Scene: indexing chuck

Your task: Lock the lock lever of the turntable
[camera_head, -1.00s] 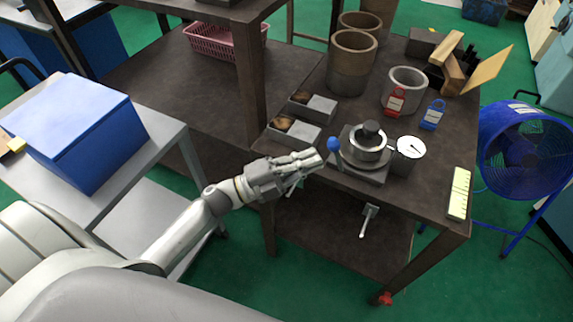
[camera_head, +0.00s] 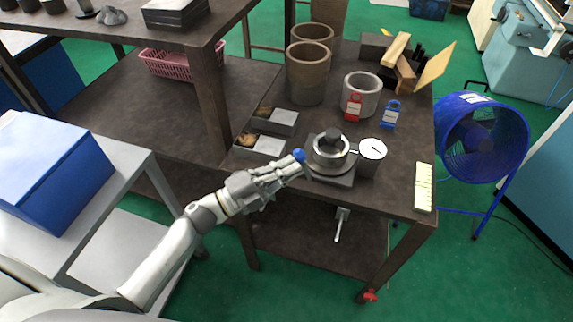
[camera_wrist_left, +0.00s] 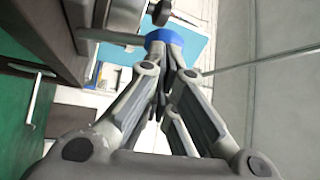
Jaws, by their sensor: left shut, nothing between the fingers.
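The turntable (camera_head: 330,168) sits near the front edge of the dark bench, with a round chuck and a dark knob on top. Its lock lever (camera_head: 299,155) has a blue ball end at the turntable's left side. My left gripper (camera_head: 302,171) is shut and empty, its fingertips right at the lever just below the ball. The fingers hide the lever's shaft; contact cannot be told for sure. In the left wrist view the blue ball (camera_wrist_left: 164,37) shows just beyond the closed fingertips (camera_wrist_left: 165,60). My right gripper is not in view.
A dial gauge (camera_head: 372,150) stands right of the turntable. Grey trays (camera_head: 262,147) lie to its left. The front bench edge is close to my gripper.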

